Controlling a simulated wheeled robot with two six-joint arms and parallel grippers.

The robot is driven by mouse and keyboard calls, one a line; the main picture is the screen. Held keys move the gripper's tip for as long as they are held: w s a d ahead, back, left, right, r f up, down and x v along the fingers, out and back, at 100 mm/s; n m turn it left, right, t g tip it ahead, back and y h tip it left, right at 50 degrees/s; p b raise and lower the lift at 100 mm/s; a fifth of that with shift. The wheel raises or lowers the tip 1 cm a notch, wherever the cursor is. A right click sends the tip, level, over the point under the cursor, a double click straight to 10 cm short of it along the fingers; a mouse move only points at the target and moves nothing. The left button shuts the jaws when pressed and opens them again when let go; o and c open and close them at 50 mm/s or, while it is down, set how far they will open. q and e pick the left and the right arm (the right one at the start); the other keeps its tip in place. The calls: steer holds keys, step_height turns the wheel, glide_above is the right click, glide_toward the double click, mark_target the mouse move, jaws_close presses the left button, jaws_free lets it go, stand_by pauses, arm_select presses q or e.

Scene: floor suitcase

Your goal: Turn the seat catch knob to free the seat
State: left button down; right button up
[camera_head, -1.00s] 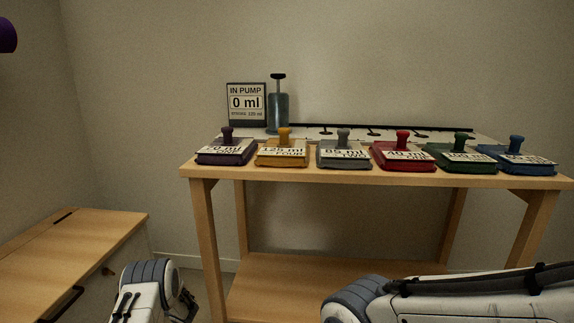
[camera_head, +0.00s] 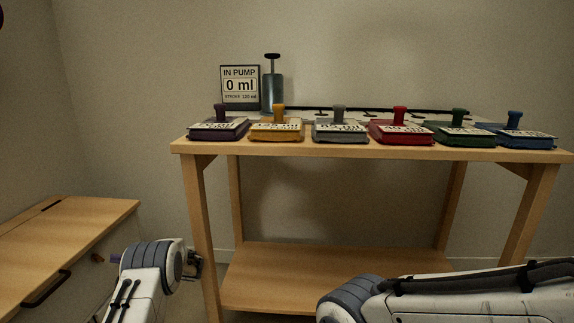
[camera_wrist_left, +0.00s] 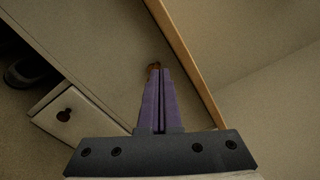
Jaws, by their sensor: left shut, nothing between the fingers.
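The seat is a wooden bench top (camera_head: 70,240) at the left of the head view. A small brown catch knob (camera_head: 98,258) sticks out of the pale bench side below it. My left gripper (camera_head: 116,259) has purple fingers pointing at the knob from the right, with a small gap visible there. In the left wrist view the fingers (camera_wrist_left: 155,72) are closed together and empty. The knob (camera_wrist_left: 153,66) shows just past their tips, partly hidden; whether they touch cannot be told. My right gripper is out of view; only its arm shows at lower right.
A black handle (camera_head: 46,289) sits on the bench side. A wooden table (camera_head: 370,151) with several coloured weights, a pump (camera_head: 272,92) and a sign (camera_head: 240,88) stands ahead. The left wrist view shows a dark shoe-like object (camera_wrist_left: 30,68) and a pale piece with a dark hole.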

mark_target(98, 258)
arm_select(q)
steer(key=shift+w+a+r+b, duration=0.15)
steer(key=shift+a+b, duration=0.5)
steer(key=shift+a, duration=1.05)
steer(key=shift+w+a+r+b, duration=0.15)
steer(key=shift+a+b, duration=0.45)
steer(key=shift+a, duration=1.1)
